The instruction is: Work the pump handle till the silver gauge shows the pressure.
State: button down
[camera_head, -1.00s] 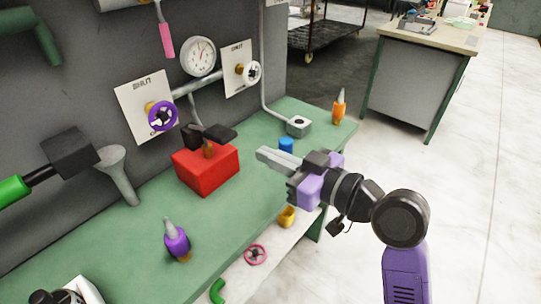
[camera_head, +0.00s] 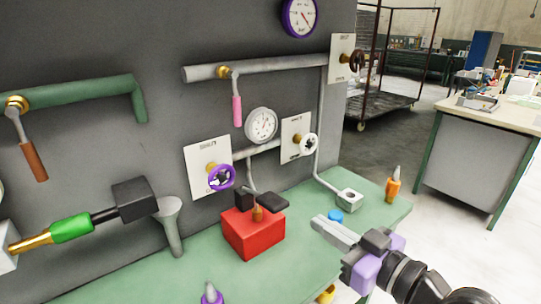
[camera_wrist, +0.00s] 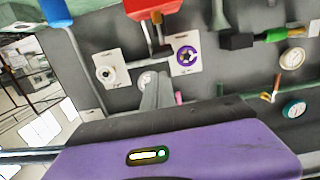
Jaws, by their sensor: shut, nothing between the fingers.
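The silver gauge (camera_head: 261,125) has a white dial and hangs on the dark panel; its reading is too small to tell. Below it a red pump body (camera_head: 253,235) stands on the green bench, with a black handle (camera_head: 262,199) on top. A thin grey line runs from the pipe down behind it. My gripper (camera_head: 318,222) is shut and empty, right of the red body and apart from it. In the wrist view the red body (camera_wrist: 140,8) is at the top edge, and my fingers (camera_wrist: 155,88) partly cover the gauge (camera_wrist: 144,78).
A purple handwheel (camera_head: 221,177) and a white handwheel (camera_head: 309,145) sit on plates beside the gauge. A pink lever (camera_head: 237,110) hangs above. A grey funnel (camera_head: 170,222) is left.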

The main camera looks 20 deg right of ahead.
jog(key=w+a+r+g+p, duration=0.2)
jog(key=w+r+g+p, duration=0.1)
jog(key=r+p, duration=0.4)
jog(key=shift+r+h+p, duration=0.35)
jog(key=shift+r+h, duration=0.05)
jog(key=shift+r, duration=0.05)
jog(key=shift+w, duration=0.15)
jog(key=p, duration=0.2)
send_over(279, 204)
notch_tip(279, 204, down, 3)
jog(key=shift+f, duration=0.15)
notch_tip(279, 204, down, 3)
jog(key=shift+f, duration=0.75)
jog(key=shift+f, duration=0.1)
